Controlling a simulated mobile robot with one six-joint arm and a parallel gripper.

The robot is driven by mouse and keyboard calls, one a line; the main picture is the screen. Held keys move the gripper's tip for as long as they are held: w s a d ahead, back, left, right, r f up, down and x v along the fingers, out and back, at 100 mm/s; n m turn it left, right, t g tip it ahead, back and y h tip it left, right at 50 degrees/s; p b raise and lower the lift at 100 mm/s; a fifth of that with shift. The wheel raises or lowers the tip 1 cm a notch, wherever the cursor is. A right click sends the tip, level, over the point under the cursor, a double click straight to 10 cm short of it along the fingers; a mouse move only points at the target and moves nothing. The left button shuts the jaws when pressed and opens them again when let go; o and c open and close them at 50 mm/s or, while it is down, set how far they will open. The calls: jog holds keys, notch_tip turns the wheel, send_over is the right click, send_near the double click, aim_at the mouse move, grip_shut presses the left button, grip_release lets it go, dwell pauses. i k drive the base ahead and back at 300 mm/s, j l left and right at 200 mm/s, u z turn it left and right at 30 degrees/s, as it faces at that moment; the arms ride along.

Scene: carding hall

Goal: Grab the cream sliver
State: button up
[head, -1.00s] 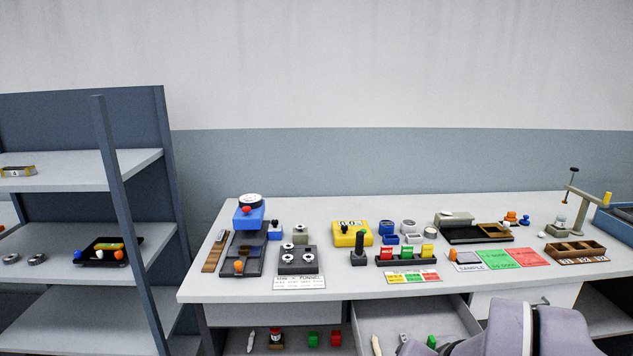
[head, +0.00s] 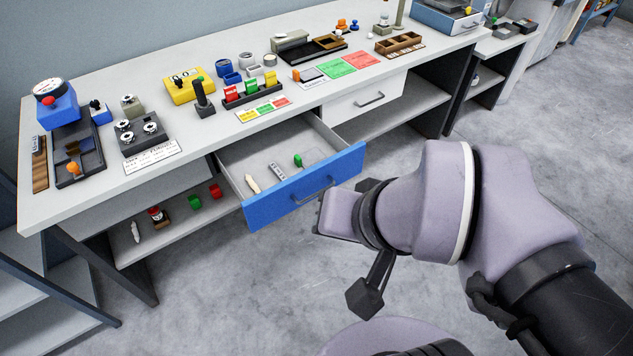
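A small cream sliver (head: 252,185) lies in the open blue-fronted drawer (head: 308,190), near its left side. A grey piece (head: 277,171) and a green piece (head: 298,160) lie to its right in the same drawer. A similar whitish piece (head: 135,232) is on the shelf under the bench at the left. My gripper (head: 340,213) is outside the drawer, near the right end of its blue front and apart from the sliver. Its fingers are not clear enough to tell open from shut.
The bench top (head: 200,120) above the drawer carries a yellow counter (head: 190,88), a dark joystick (head: 203,97) and coloured cards. A closed white drawer (head: 365,98) is to the right. The under-shelf holds red and green pieces. The floor in front is clear.

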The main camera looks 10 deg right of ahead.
aim_at(251, 183)
jog(key=i+j, duration=1.2)
jog(key=j, duration=0.15)
